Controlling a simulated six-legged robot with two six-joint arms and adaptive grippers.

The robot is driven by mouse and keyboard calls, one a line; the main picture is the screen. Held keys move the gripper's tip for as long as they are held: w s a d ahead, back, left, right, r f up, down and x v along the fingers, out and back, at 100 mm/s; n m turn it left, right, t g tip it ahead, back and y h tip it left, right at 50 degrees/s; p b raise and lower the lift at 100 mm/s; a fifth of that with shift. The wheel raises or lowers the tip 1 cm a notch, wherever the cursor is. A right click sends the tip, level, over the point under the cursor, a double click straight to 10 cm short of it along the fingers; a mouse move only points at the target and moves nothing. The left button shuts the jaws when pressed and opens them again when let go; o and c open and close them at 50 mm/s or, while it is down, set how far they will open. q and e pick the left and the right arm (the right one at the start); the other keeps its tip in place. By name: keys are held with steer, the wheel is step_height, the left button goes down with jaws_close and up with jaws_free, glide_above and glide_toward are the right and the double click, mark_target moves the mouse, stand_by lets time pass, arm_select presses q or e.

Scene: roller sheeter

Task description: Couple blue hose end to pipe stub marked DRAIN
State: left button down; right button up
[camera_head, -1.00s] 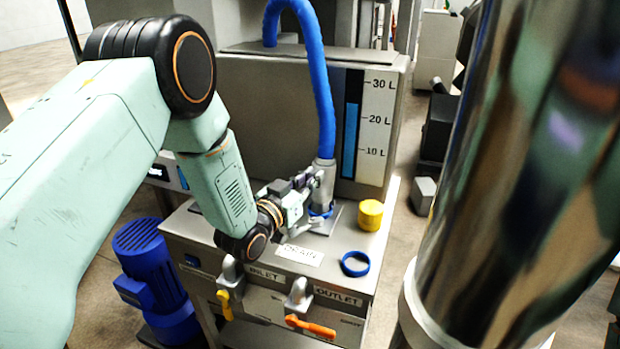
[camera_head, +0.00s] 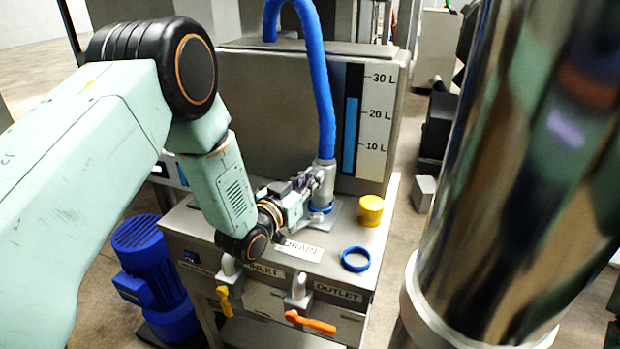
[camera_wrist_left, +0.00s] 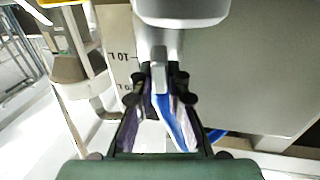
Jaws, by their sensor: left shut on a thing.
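The blue hose (camera_head: 322,95) arches down in front of the tank and ends in a grey coupling (camera_head: 325,178). The coupling stands upright over the stub position behind the DRAIN label (camera_head: 300,250), with a blue ring (camera_head: 321,208) at its foot. The stub itself is hidden, so I cannot tell how deeply they are seated. My left gripper (camera_head: 316,184) is shut on the coupling from its left side. My right gripper is not in view.
A yellow cap (camera_head: 370,211) and a loose blue ring (camera_head: 355,259) lie on the bench right of the coupling. Yellow (camera_head: 224,302) and orange (camera_head: 310,322) valve handles project at the front. The tank with its level gauge (camera_head: 374,125) stands close behind. A blue motor (camera_head: 152,270) sits lower left.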

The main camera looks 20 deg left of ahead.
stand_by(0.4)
arm_select(q)
steer(key=shift+f+b, duration=0.35)
steer(key=shift+f, duration=0.05)
steer(key=shift+f, duration=0.25)
steer(key=c, duration=1.3)
jaws_free()
steer(key=shift+o, duration=0.2)
steer(key=shift+s+f, duration=0.1)
steer(key=shift+f, duration=0.05)
steer(key=v, duration=1.2)
steer(key=shift+a, duration=0.1)
